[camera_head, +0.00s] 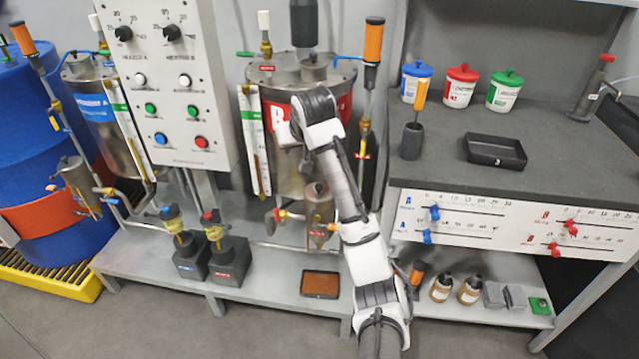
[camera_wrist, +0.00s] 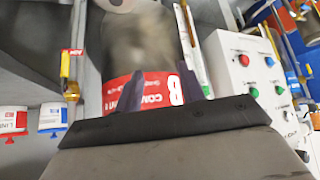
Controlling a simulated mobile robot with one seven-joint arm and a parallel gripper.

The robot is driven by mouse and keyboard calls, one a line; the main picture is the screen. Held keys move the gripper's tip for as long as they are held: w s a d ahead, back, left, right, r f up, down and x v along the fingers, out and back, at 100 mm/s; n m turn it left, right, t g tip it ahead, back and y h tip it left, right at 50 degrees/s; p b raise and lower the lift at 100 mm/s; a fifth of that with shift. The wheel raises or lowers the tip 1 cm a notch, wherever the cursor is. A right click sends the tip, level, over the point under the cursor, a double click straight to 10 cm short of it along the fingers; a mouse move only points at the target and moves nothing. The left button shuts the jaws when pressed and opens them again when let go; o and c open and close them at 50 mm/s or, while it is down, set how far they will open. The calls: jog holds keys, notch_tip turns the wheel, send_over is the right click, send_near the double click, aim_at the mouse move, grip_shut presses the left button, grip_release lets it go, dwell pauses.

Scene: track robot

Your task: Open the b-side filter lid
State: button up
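The B-side filter (camera_head: 319,205) is a small brownish metal canister in front of the lower part of the B tank, in the head view. My arm passes close beside it, and I cannot make out its lid clearly. My gripper is up at the B tank (camera_head: 277,110), above the filter; its fingers are mostly hidden behind my arm in the head view. In the wrist view, my gripper (camera_wrist: 148,82) has two dark fingers standing apart, with the tank's red label (camera_wrist: 143,92) behind them. I see nothing held between them. The filter cannot be made out in the wrist view.
A control panel (camera_head: 165,80) and a sight gauge (camera_head: 255,150) stand left of the B tank. An orange-handled lever (camera_head: 373,42) is on its right. A workbench (camera_head: 440,178) is at right. Two small pumps (camera_head: 228,258) and a brown tray (camera_head: 320,284) occupy the low shelf.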

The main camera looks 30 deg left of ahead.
aim_at(319, 187)
jog(key=d+f+m+g+h, duration=0.1)
jog(key=d+f+g+h, duration=0.15)
jog(key=d, duration=0.45)
jog(key=x, duration=0.4)
jog(key=p+x, duration=0.1)
jog(key=x, duration=0.9)
jog(key=shift+w+a+r+p, duration=0.15)
jog(key=shift+w+p, duration=0.2)
jog(key=shift+w, duration=0.1)
jog(key=shift+c, duration=0.2)
grip_shut()
